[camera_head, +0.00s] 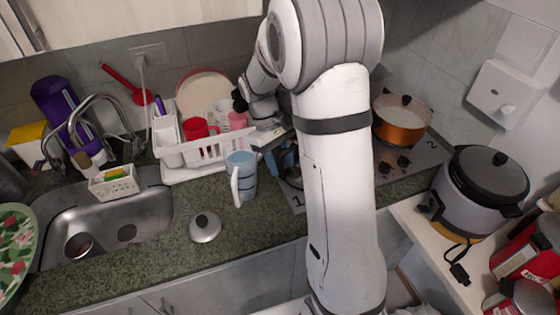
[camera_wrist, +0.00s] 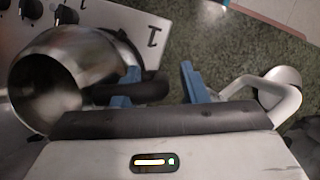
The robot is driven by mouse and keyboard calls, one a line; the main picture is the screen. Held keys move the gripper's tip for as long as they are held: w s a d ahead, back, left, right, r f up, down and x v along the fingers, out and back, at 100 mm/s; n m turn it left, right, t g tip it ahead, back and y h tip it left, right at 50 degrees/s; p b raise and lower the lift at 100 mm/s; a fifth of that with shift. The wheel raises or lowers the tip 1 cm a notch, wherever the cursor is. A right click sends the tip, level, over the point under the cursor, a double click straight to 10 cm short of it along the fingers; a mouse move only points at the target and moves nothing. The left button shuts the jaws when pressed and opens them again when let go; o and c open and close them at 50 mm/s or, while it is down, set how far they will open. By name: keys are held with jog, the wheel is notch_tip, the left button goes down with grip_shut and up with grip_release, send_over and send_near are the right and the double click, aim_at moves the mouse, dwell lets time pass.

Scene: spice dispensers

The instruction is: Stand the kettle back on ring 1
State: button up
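The kettle (camera_wrist: 45,85) is an open steel vessel at the left of the wrist view, over the hob (camera_wrist: 125,32) near its printed 1. Its dark handle (camera_wrist: 105,92) reaches toward my gripper (camera_wrist: 160,90). The two blue fingers stand apart, the left one at the handle; I cannot tell whether they touch. In the head view my gripper (camera_head: 274,157) is low beside the hob's left edge, and my arm hides most of the kettle and ring 1. Whether the kettle rests squarely on the ring cannot be seen. A steel lid (camera_head: 204,227) lies on the counter.
A blue jug with a white handle (camera_head: 241,178) stands just left of my gripper. A white dish rack (camera_head: 205,152) is behind it. A copper pot (camera_head: 400,122) sits on the hob's far side. The counter around the lid is clear.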

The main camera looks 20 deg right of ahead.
jog(key=v, duration=0.8)
jog(key=s+a+r+m+t+y, duration=0.1)
jog(key=s+r+m+t, duration=0.1)
jog(key=s, duration=0.8)
jog(key=s+a+r+m+t, duration=0.1)
jog(key=s+t, duration=0.4)
jog(key=s, duration=0.5)
jog(key=shift+a+r+m+y+b, duration=0.25)
jog(key=shift+r+m+y+b, duration=0.2)
jog(key=shift+m, duration=0.45)
